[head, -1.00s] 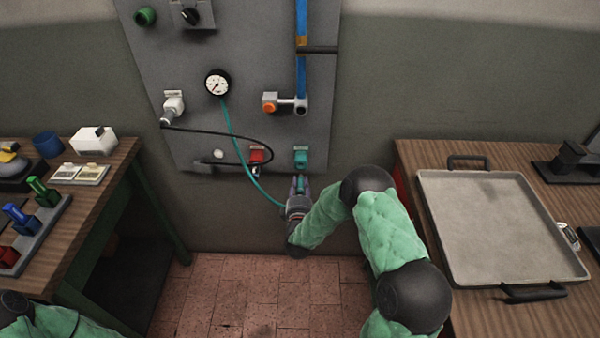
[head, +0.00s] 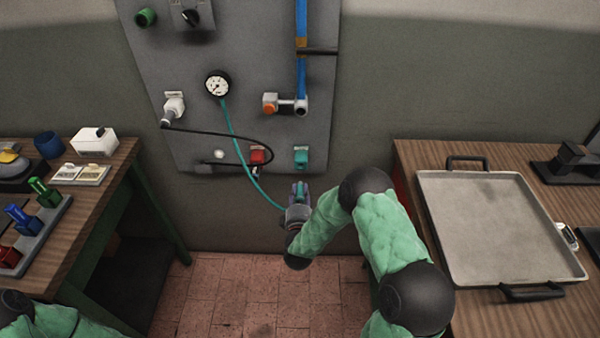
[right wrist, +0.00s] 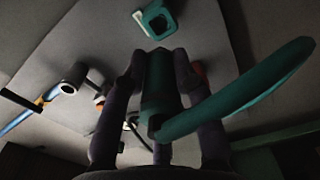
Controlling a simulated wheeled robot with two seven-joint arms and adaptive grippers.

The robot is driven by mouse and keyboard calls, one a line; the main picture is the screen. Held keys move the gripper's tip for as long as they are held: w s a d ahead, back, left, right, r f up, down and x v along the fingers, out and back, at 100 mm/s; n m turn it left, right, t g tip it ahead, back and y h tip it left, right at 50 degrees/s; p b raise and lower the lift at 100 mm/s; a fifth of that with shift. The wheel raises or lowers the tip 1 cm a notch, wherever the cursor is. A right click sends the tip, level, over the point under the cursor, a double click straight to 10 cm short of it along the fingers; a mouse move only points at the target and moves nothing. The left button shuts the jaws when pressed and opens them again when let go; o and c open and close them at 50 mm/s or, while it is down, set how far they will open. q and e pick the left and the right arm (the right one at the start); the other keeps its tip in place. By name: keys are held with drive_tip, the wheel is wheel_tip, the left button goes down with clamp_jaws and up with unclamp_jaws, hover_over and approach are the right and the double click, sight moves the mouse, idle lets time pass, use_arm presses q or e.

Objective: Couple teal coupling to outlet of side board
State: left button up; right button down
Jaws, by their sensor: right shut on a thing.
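The teal coupling (right wrist: 158,85) is between the fingers of my right gripper (head: 300,188), which is shut on it. A teal hose (head: 236,145) runs from the coupling up to the pressure gauge; it curves close to the camera in the right wrist view (right wrist: 245,90). The teal outlet (head: 302,157) is at the lower right of the grey side board (head: 255,50). In the right wrist view the outlet (right wrist: 153,20) appears as a square teal frame beyond the coupling's tip, with a gap between them. My left gripper is out of view.
A red outlet (head: 258,155) and a black cable (head: 225,133) are left of the teal outlet. A blue pipe (head: 301,75) runs down the board above. A right bench holds a metal tray (head: 500,225); a left bench (head: 105,190) holds small items.

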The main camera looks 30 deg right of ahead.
sight(300, 189)
wheel_tip(300, 189, up, 24)
drive_tip(key=p, duration=1.7)
drive_tip(key=shift+p, duration=0.4)
idle(0.7)
idle(0.4)
drive_tip(key=shift+b+x, duration=0.75)
drive_tip(key=shift+x, duration=1.65)
drive_tip(key=shift+b+x, duration=0.35)
drive_tip(key=shift+x, duration=0.5)
idle(0.5)
